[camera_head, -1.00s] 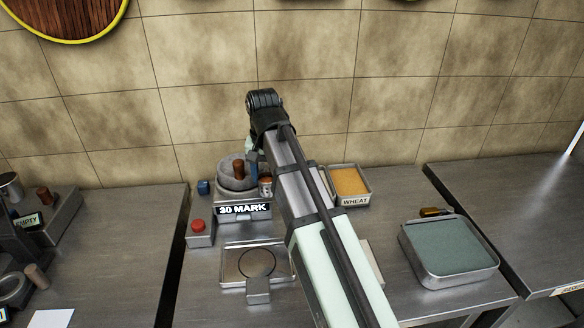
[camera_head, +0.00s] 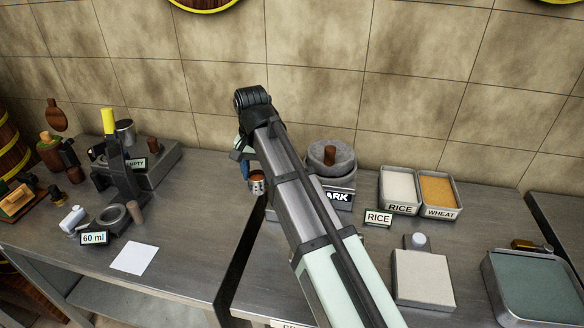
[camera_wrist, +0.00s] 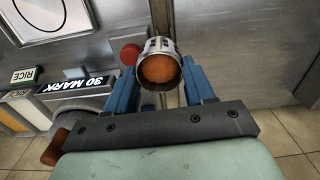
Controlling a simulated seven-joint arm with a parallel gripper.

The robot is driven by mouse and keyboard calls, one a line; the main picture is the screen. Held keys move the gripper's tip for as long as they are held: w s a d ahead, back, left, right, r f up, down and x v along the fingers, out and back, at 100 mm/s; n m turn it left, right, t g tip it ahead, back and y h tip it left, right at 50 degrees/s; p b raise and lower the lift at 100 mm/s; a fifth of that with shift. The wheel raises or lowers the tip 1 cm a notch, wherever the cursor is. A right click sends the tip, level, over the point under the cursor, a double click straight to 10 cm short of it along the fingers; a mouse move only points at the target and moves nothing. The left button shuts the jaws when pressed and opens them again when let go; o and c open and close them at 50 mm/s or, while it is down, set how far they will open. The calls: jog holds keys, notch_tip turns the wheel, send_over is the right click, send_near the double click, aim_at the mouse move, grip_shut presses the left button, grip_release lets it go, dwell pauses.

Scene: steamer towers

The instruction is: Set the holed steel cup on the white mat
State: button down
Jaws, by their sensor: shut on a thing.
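The holed steel cup (camera_wrist: 158,47) is between the blue fingers of my gripper (camera_wrist: 158,80) in the wrist view, with an orange-brown surface showing inside its rim. In the head view the cup (camera_head: 257,184) hangs from my gripper (camera_head: 250,172), above the gap between the two steel tables. My gripper is shut on it. The white mat (camera_head: 133,258) is a flat white square lying bare on the left table, to the left of and nearer than the cup. My arm hides part of the right table.
A stand with a yellow-topped lever (camera_head: 108,122) and a "60 ml" label (camera_head: 94,238) stand behind and left of the mat. The stone grinder (camera_head: 331,160), rice tray (camera_head: 398,190) and wheat tray (camera_head: 437,192) stand on the right table. Table around the mat's right side is clear.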

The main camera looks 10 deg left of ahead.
jog(key=s+a+f+n, duration=0.1)
jog(key=s+a, duration=1)
jog(key=a, duration=0.3)
jog(key=s+a+f+n, duration=0.1)
jog(key=s+a+f, duration=0.1)
jog(key=s+a, duration=0.9)
jog(key=a, duration=0.3)
jog(key=shift+a+n, duration=0.4)
jog(key=shift+s, duration=0.15)
jog(key=shift+f, duration=0.1)
jog(key=shift+f, duration=2.95)
jog(key=shift+f, duration=0.5)
jog(key=shift+c, duration=1.6)
grip_release()
